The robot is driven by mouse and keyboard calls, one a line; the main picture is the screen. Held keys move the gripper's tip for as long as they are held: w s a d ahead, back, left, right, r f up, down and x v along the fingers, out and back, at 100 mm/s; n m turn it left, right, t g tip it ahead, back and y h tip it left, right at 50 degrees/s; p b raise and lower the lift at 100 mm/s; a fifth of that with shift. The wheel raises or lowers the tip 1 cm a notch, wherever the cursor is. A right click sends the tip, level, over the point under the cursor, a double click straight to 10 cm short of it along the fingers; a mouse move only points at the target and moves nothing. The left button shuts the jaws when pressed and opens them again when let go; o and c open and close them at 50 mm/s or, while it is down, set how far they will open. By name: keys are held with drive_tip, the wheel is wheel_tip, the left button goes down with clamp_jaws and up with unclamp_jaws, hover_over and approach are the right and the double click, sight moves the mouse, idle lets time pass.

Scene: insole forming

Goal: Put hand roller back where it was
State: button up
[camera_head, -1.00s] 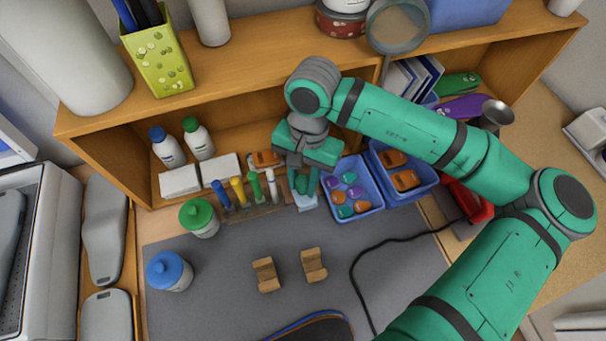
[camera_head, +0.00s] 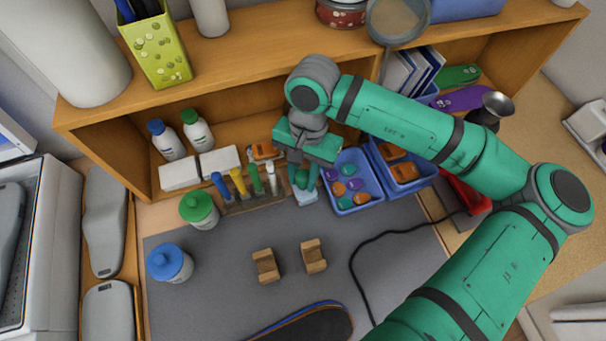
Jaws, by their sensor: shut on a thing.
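My gripper (camera_head: 305,184) points down near the right end of the tool rack, in front of the shelf. It is shut on a small pale blue piece (camera_head: 307,198), which seems to be the hand roller; the fingers hide most of it. I cannot tell whether it touches the mat or the rack. The wooden tool rack (camera_head: 258,205) holds upright tools with blue, yellow, green and white handles, just left of my gripper.
A blue bin of coloured pieces (camera_head: 346,206) stands close right of my gripper. A green-capped jar (camera_head: 199,210) and a blue-capped jar (camera_head: 170,263) stand left. Two wooden blocks (camera_head: 265,266) and a dark insole (camera_head: 305,322) lie on the grey mat (camera_head: 215,300). A black cable (camera_head: 357,262) crosses it.

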drive_tip(key=shift+w+f, duration=0.1)
drive_tip(key=shift+f, duration=0.05)
drive_tip(key=shift+f, duration=0.15)
idle(0.4)
drive_tip(key=o, duration=1.7)
drive_tip(key=shift+a, duration=0.15)
